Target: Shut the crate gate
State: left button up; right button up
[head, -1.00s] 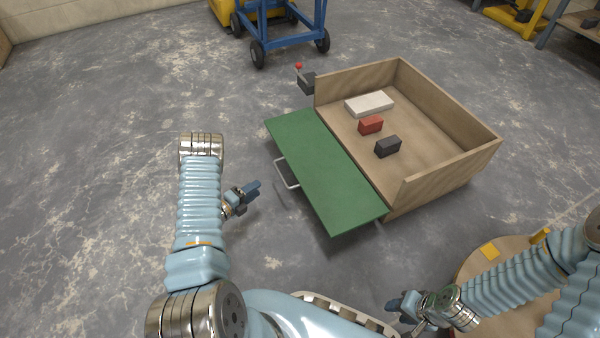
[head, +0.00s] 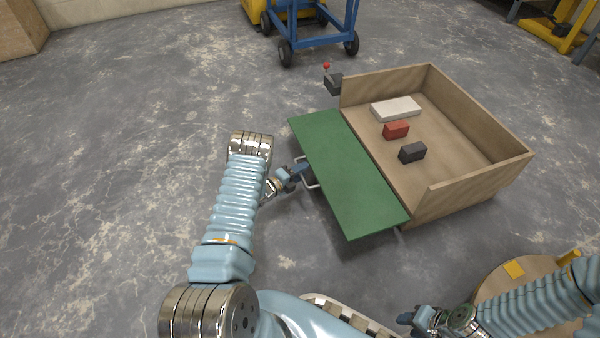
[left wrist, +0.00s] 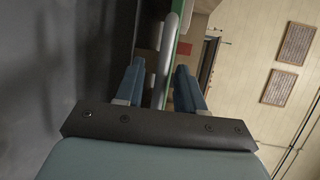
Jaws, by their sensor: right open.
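The wooden crate (head: 475,187) has its green gate (head: 348,175) folded down and out on its left side, roughly flat. A pale handle (head: 314,186) sticks out from the gate's outer edge. My left gripper (head: 303,171) is at this handle. In the left wrist view, the fingers of my left gripper (left wrist: 158,78) are apart, with the handle bar (left wrist: 167,55) running between them. I cannot see either finger pressing on it. My right gripper (head: 406,318) is open and empty at the bottom of the head view, away from the crate.
A white block (head: 396,109), a red block (head: 396,130) and a dark block (head: 412,152) lie inside the crate. A dark latch with a red knob (head: 327,66) is at its back left corner. A blue wheeled cart (head: 315,42) stands behind. The floor left is clear.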

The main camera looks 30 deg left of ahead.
pick_arm(q)
grip_shut()
jog(key=shift+r, duration=0.1)
pick_arm(e)
jog(key=shift+r, duration=0.1)
